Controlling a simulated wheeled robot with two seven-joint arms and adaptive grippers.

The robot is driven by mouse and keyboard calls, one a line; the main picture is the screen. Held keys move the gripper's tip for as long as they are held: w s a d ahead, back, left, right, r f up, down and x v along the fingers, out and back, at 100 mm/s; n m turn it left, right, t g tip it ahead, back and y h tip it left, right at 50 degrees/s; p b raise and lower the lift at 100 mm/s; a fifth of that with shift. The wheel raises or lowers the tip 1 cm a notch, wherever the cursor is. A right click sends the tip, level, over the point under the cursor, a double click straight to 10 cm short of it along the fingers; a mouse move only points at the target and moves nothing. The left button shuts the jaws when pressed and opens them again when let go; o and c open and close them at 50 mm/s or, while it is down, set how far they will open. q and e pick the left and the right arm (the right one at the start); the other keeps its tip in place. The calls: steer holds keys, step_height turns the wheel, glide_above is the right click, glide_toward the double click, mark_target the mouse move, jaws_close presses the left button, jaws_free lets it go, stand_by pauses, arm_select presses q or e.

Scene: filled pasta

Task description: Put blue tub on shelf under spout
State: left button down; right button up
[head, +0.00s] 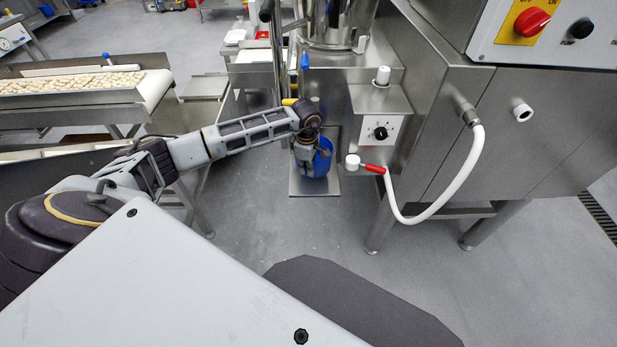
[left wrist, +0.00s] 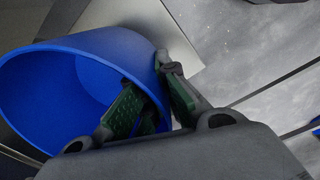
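The blue tub (head: 324,160) is over the flat metal shelf (head: 331,187) at the foot of the steel machine. I cannot tell whether its base touches the shelf. My left gripper (head: 306,150) is at the tub's rim and hides part of it. In the left wrist view the open-topped tub (left wrist: 50,85) looks empty in its visible part. One finger of my left gripper (left wrist: 155,95) is inside and the other outside, closed in on the tub's wall. A corner of the shelf (left wrist: 185,45) shows beyond it. The spout is not clearly visible. My right gripper is not in view.
A control box (head: 381,131) with a knob juts out right of the tub. A red-handled valve (head: 374,168) and white hose (head: 440,211) hang beside it. A conveyor with pasta (head: 75,85) stands at left. The floor (head: 245,230) in front is clear.

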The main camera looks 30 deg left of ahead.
arm_select(q)
step_height(320, 180, down, 4)
steer(key=shift+d+f, duration=0.2)
steer(key=shift+f, duration=0.1)
steer(key=c, duration=1.6)
jaws_free()
steer(key=shift+c, duration=0.2)
